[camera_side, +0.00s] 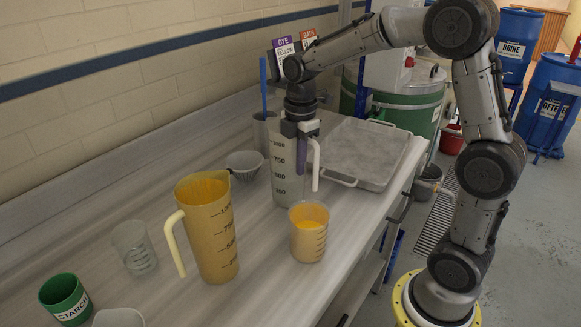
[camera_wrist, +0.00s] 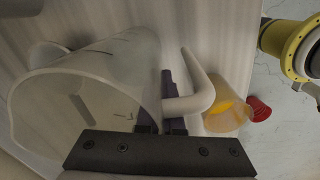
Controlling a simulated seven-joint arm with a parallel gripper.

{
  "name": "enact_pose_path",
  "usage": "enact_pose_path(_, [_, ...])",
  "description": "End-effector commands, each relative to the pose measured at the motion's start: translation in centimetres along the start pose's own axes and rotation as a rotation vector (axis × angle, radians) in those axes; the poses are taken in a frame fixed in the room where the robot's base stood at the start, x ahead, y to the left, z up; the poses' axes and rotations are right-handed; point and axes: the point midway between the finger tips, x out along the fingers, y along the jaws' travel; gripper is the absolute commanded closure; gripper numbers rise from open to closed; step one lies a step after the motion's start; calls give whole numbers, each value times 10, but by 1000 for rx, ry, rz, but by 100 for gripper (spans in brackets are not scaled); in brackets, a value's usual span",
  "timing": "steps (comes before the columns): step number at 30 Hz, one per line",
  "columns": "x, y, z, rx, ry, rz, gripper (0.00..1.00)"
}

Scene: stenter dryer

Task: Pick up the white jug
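The white jug (camera_side: 285,181) is a translucent pitcher with dark volume marks and a pale handle, and stands upright on the bench. In the wrist view its open mouth and wall (camera_wrist: 75,85) fill the left side, with the handle (camera_wrist: 201,95) to the right. My gripper (camera_side: 302,158) points down at the rim on the handle side. In the wrist view its dark fingers (camera_wrist: 158,118) are close together, one on each side of the jug's wall, with the outer finger between wall and handle. The fingertips are partly hidden.
An orange-filled jug (camera_side: 207,233) and a beaker of orange liquid (camera_side: 309,240) stand in front. A metal tray (camera_side: 365,150) lies right. A grey cup (camera_side: 263,128) stands behind.

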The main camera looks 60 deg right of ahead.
Motion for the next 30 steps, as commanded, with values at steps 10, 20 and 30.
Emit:
enact_pose_path(10, [-1,0,0,0,0,2,100])
enact_pose_path(20, [-2,1,0,0,1,7,100])
enact_pose_path(30, [-8,2,0,0,1,9,100])
